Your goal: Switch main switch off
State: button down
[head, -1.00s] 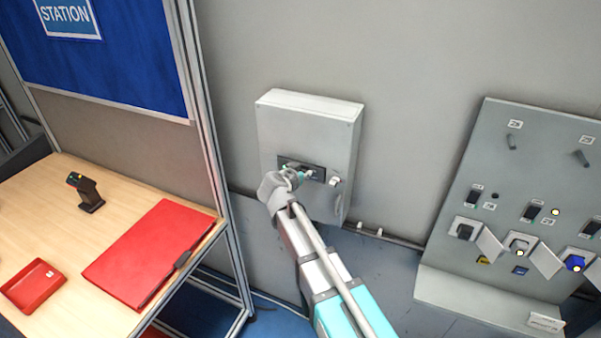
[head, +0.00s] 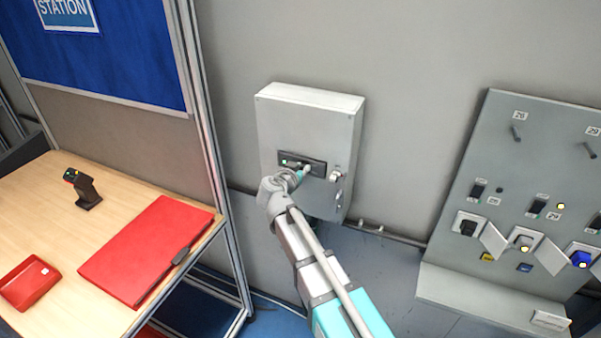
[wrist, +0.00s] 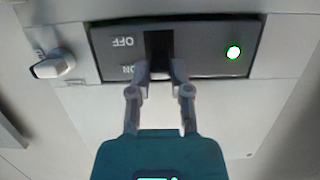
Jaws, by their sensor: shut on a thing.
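The main switch is on a dark panel (head: 302,163) on the front of a grey wall box (head: 310,123). In the wrist view, the panel (wrist: 205,50) appears upside down, with OFF above ON. My gripper (head: 304,172) is at the panel's lower edge. In the wrist view, my gripper (wrist: 160,76) has its fingertips close together at the ON end of the slot, shut on the switch lever. The fingers largely hide the lever.
A small light knob (head: 336,176) is right of the panel. A sloped control board (head: 505,190) with switches and plugs stands to the right. At left, a wooden table (head: 40,215) holds a scanner (head: 83,188), a red folder (head: 145,250) and a red tray (head: 28,285).

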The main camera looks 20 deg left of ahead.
notch_tip(320, 180, down, 3)
jog(key=t+b, duration=0.7)
jog(key=b, duration=0.7)
jog(key=shift+t, duration=0.4)
jog(key=shift+r+b, duration=0.15)
jog(key=shift+b, duration=0.3)
jog(key=c, duration=0.6)
grip_release()
jog(key=shift+w, duration=0.1)
jog(key=shift+o, duration=0.2)
jog(key=shift+s+h, duration=0.2)
jog(key=shift+h, duration=0.1)
